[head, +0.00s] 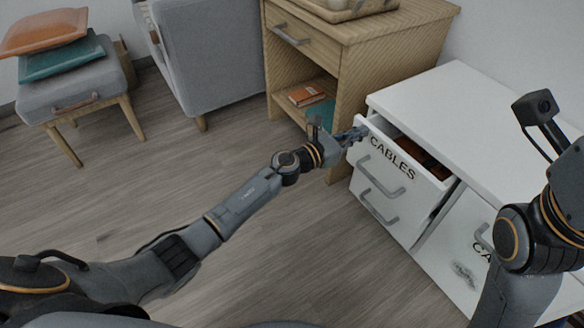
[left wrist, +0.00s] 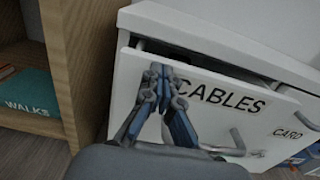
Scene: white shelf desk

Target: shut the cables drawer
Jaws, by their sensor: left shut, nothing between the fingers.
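The cables drawer (head: 391,163) is the top drawer of the white shelf desk, and it is partly open, with dark brown contents showing inside. Its white front carries the word CABLES and a grey bar handle (head: 380,174). In the left wrist view the drawer front (left wrist: 240,118) stands out from the desk body. My left gripper (head: 358,133) is shut and empty, at the upper left end of the drawer front; its fingertips (left wrist: 158,72) overlap the front beside the lettering. I cannot tell whether they touch it. My right arm is at the right edge, with its gripper out of view.
A second handled drawer (head: 376,207) sits below. The white desk top (head: 450,110) is clear. A wooden cabinet (head: 350,50) stands close behind my left gripper, with books on its shelf. A grey armchair (head: 212,60) and a stool (head: 75,95) stand farther left. The floor between is free.

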